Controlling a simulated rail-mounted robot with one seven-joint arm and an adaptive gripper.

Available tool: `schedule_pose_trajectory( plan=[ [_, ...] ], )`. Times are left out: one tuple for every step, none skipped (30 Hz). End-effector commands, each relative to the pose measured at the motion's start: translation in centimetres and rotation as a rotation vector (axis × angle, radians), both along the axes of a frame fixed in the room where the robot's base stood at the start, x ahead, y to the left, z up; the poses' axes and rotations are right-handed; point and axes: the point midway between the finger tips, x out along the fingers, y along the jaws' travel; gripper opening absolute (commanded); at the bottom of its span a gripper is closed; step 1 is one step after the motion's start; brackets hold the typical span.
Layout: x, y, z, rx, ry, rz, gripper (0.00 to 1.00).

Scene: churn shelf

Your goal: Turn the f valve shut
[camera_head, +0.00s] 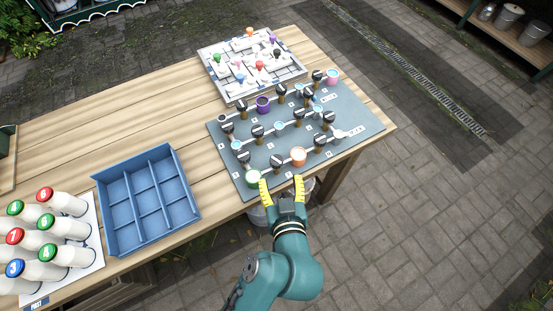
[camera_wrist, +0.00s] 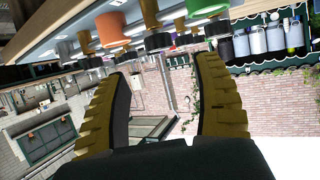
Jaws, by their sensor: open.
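A grey valve board (camera_head: 366,120) lies on the wooden table, with several black-handled valves on brass stems set along pipe lines. One valve (camera_head: 319,141) stands near the front edge, right of the orange pot; another valve (camera_head: 275,160) stands left of that pot. The letter labels are too small to read, so I cannot tell which valve is f. My gripper (camera_head: 281,184) is open and empty at the board's front edge, between the green-rimmed pot and the orange pot. In the wrist view my gripper (camera_wrist: 165,65) has black valve handles (camera_wrist: 158,41) beyond its fingers, touching none that I can see.
The orange pot (camera_head: 298,157) and green-rimmed white pot (camera_head: 253,178) stand close to my fingers. A grey puzzle tray (camera_head: 297,72) lies behind the board. A blue divided crate (camera_head: 185,222) and several white bottles (camera_head: 68,203) are at left. Paving right of the table is clear.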

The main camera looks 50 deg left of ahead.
Motion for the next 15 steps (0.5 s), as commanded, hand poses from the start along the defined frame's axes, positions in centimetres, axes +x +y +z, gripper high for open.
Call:
schedule_pose_trajectory(
  plan=[
    [0.6, 1.2, -0.6, 0.002, -0.001, 0.005, 0.67],
    [1.0, 1.7, -0.9, 0.0, -0.002, 0.005, 0.67],
    [1.5, 2.4, -1.3, 0.001, -0.001, 0.004, 0.67],
    [1.9, 3.0, -1.5, 0.001, -0.001, 0.004, 0.67],
    [2.3, 3.5, -1.8, 0.001, 0.0, 0.003, 0.67],
    [2.8, 4.1, -2.2, 0.0, 0.0, 0.003, 0.67],
    [3.1, 4.6, -2.3, 0.0, -0.001, 0.003, 0.67],
    [3.4, 5.0, -2.6, 0.0, -0.001, 0.003, 0.67],
    [3.8, 5.5, -2.8, 0.001, -0.002, 0.001, 0.67],
    [4.0, 5.8, -3.0, 0.001, 0.0, 0.001, 0.67],
    [4.2, 6.1, -3.1, 0.002, -0.001, 0.001, 0.67],
    [4.4, 6.4, -3.2, 0.001, -0.001, 0.0, 0.67],
    [4.5, 6.5, -3.3, 0.0, 0.0, 0.0, 0.67],
    [4.6, 6.6, -3.4, 0.0, 0.0, -0.001, 0.67],
    [4.7, 6.7, -3.4, 0.001, -0.001, -0.001, 0.67]
  ],
)
